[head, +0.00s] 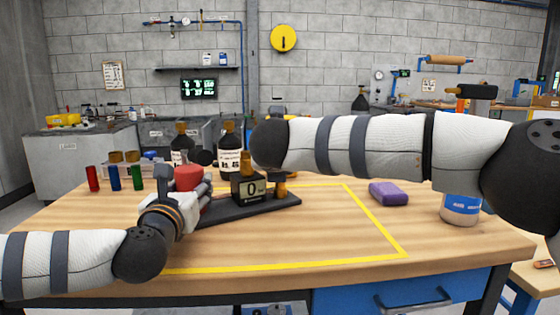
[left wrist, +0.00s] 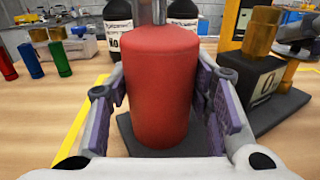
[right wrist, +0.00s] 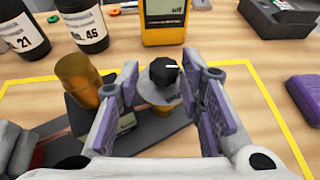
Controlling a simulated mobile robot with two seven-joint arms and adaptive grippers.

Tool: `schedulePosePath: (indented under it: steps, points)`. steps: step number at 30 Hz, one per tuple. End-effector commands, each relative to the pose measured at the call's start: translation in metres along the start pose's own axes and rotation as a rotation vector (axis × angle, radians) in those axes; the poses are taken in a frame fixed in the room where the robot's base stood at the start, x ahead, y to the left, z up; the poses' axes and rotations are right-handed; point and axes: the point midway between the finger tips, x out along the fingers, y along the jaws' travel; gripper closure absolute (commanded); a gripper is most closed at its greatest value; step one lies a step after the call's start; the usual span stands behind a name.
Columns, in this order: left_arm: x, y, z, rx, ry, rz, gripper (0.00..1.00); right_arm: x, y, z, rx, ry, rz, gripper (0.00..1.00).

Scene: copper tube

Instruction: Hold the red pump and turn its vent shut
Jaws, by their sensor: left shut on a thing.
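The red pump (head: 188,177) is an upright red cylinder on a dark base plate (head: 245,207). My left gripper (head: 194,188) is shut on it; the left wrist view shows a finger on each side of the red body (left wrist: 162,90). A black knob (right wrist: 163,73) with a white mark, apparently the vent, sits above a brass part at the plate's other end. My right gripper (right wrist: 160,66) is open, its fingers on either side of the knob with gaps showing. In the head view my right arm hides that gripper.
A dark box marked 0 (head: 249,188) and a brass cylinder (right wrist: 77,80) stand between pump and knob. Dark bottles (head: 231,150) and a yellow meter (right wrist: 163,22) stand behind. A purple block (head: 388,193) lies right; the yellow-outlined front area is clear.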

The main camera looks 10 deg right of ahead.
Motion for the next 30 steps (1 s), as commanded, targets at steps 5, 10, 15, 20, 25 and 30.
schedulePosePath:
  steps: [5, 10, 15, 20, 25, 30]
  points:
    - [0.0, 0.0, 0.003, 0.0, -0.006, 0.001, 1.0, 0.0, -0.002, 0.001, 0.001, -0.001, -0.004, 0.55]
    - [0.0, 0.001, 0.003, 0.0, -0.006, 0.002, 1.0, -0.002, -0.002, 0.002, 0.002, -0.003, -0.005, 0.55]
    - [0.0, 0.001, 0.003, 0.0, -0.006, 0.002, 1.0, -0.034, -0.002, 0.003, -0.002, -0.004, -0.002, 0.55]
    - [0.0, 0.001, 0.003, 0.0, -0.005, 0.002, 1.0, -0.079, -0.001, 0.003, -0.001, -0.004, -0.001, 0.55]
    - [0.0, 0.001, 0.003, 0.0, -0.005, 0.002, 1.0, -0.111, -0.001, 0.002, 0.001, -0.003, -0.002, 0.55]
    - [0.0, 0.001, 0.003, 0.0, -0.005, 0.002, 1.0, -0.12, -0.002, 0.001, 0.001, -0.001, -0.005, 0.55]
